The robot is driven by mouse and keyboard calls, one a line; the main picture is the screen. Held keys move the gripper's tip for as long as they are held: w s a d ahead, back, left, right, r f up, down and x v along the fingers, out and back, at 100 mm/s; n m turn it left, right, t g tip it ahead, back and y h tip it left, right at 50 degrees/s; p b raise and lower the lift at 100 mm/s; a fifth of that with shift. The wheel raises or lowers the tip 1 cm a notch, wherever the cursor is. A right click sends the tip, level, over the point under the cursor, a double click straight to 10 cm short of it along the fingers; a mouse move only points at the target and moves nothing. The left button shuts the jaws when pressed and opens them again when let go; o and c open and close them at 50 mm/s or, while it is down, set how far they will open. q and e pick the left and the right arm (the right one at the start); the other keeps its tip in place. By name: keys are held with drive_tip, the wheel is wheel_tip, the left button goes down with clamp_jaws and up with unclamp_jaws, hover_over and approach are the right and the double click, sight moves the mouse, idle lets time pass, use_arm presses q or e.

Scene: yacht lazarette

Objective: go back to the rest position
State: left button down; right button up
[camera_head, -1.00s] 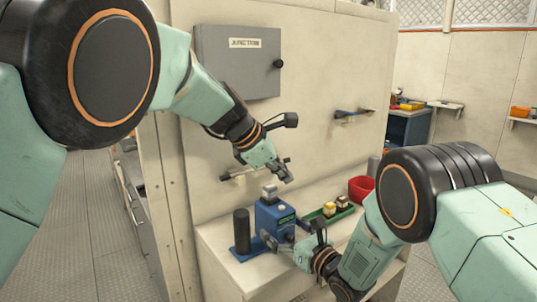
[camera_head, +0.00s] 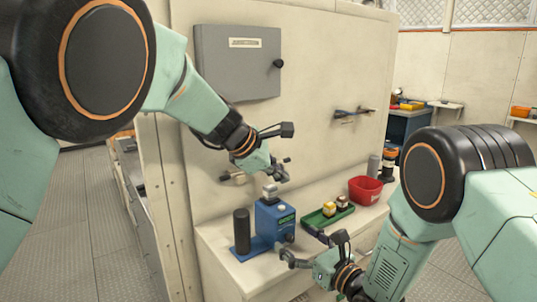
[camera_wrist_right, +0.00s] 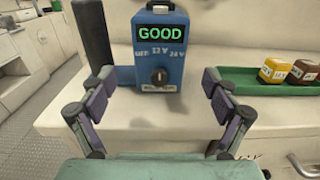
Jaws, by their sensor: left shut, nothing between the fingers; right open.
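My left gripper (camera_head: 282,172) is shut and empty. It shows in the head view in front of the wall, just above the blue tester (camera_head: 268,222) and the grey piece on top of it. My right gripper (camera_head: 286,257) is open and empty, low in front of the tester at the bench's front. In the right wrist view its spread fingers (camera_wrist_right: 155,84) stand either side of the tester (camera_wrist_right: 176,72), apart from it. The tester's green display reads GOOD above a dark knob (camera_wrist_right: 159,77).
A black cylinder (camera_head: 241,230) stands left of the tester. A green tray (camera_head: 315,219) with small yellow and brown blocks and a red bin (camera_head: 364,190) stand to its right.

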sight(293, 236)
drive_tip(key=x, duration=0.7)
drive_tip(key=shift+a, duration=0.1)
drive_tip(key=shift+w+a, duration=0.1)
drive_tip(key=shift+w, duration=0.1)
drive_tip(key=shift+v, duration=1.85)
drive_tip(key=shift+s+d, duration=0.45)
drive_tip(key=shift+v, duration=1)
drive_tip(key=shift+s+d, duration=0.15)
drive_tip(key=shift+s, duration=0.2)
use_arm(q)
drive_tip(key=a+f+n+g+y, duration=0.1)
drive_tip(key=a+f+n+y, duration=0.1)
drive_tip(key=a+f, duration=0.3)
drive_tip(key=s+a+f+n+g+y, duration=0.1)
drive_tip(key=a+f+y, duration=0.3)
drive_tip(key=a, duration=0.7)
drive_tip(key=shift+f+n, duration=0.6)
drive_tip(key=shift+n, duration=0.1)
